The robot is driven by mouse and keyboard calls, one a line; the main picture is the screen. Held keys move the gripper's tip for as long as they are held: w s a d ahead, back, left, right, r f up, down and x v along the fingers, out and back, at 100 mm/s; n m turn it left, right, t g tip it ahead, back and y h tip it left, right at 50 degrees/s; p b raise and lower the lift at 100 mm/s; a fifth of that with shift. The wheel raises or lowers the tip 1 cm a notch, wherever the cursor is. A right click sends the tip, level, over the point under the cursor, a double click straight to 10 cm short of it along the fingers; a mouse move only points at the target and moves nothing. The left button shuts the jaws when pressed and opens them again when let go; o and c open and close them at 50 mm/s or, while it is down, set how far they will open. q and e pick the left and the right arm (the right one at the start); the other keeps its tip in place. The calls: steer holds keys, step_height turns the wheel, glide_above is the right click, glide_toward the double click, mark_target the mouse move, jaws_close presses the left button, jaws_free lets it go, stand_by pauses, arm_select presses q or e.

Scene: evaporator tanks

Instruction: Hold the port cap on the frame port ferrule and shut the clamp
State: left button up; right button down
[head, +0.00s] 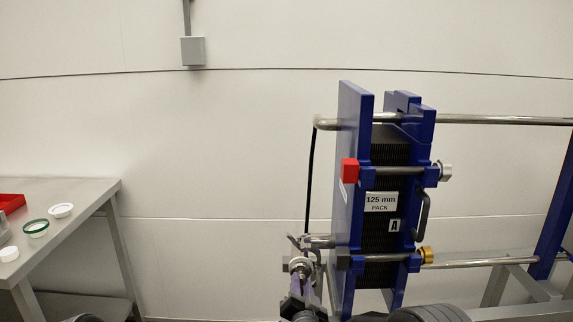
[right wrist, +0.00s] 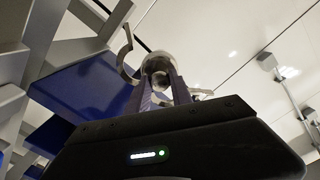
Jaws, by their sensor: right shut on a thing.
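My right gripper (head: 301,283) is at the lower left of the blue plate frame in the head view. Its fingers are shut on a small round metal piece, the port cap (head: 299,264), held at the frame port. In the right wrist view the two fingers (right wrist: 161,88) grip the shiny round cap (right wrist: 158,65) from both sides. A curved metal clamp part (right wrist: 126,55) stands out to the left of the cap and looks open. The ferrule is hidden behind the cap, so I cannot tell how closely they meet. My left gripper is not in view.
The blue frame (head: 353,130) with its dark plate pack stands right of centre, with metal rails (head: 490,119) running right. A steel table (head: 85,192) at the left holds a red tray (head: 12,202) and white round parts (head: 61,210). The floor area between is clear.

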arm_select(q)
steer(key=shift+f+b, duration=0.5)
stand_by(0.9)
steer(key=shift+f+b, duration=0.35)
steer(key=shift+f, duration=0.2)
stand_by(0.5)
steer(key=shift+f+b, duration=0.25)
steer(key=shift+b, duration=0.25)
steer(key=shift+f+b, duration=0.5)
arm_select(e)
steer(key=shift+w, duration=0.8)
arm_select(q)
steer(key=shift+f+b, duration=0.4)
arm_select(e)
steer(key=shift+s, duration=0.2)
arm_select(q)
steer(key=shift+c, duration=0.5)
